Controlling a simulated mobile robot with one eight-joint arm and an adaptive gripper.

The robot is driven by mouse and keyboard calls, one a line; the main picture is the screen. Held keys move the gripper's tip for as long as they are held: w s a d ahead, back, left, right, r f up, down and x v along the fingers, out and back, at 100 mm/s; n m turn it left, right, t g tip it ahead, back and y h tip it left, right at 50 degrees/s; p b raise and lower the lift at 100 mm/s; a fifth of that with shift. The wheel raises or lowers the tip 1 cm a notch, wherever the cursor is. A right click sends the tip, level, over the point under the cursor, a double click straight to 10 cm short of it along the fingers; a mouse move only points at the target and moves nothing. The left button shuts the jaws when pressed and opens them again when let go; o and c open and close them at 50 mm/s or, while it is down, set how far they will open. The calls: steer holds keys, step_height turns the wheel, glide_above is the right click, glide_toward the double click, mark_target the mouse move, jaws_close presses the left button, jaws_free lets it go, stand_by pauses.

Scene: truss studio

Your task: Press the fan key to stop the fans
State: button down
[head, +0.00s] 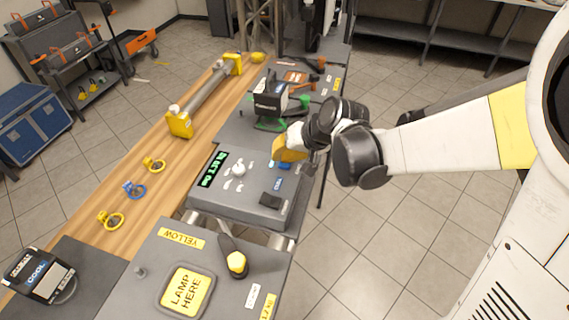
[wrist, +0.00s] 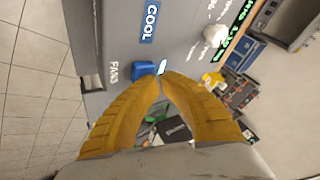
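The fan key (wrist: 143,69) is a small blue block on the grey control panel (head: 240,208), beside a white FANS label (wrist: 114,72) in the wrist view. A small pale, bright piece (wrist: 161,67) sits just right of it. My gripper (wrist: 162,78) has yellow fingers whose tips meet, with nothing seen between them. The tips are right beside the key in this view; I cannot tell whether they touch it. In the head view my gripper (head: 278,159) points down at the panel's far right part and partly hides the key area.
A blue COOL label (wrist: 150,22) lies on the panel. A yellow LAMP HERE pad (head: 187,291) is nearer. Green and black gear (head: 270,108) stands beyond my gripper.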

mark_target(281, 162)
steer(key=shift+f+b, duration=0.35)
steer(key=shift+f, duration=0.1)
steer(key=shift+r+p, duration=0.35)
steer(key=shift+r, duration=0.15)
step_height(281, 162, up, 6)
steer(key=p, duration=0.5)
stand_by(0.5)
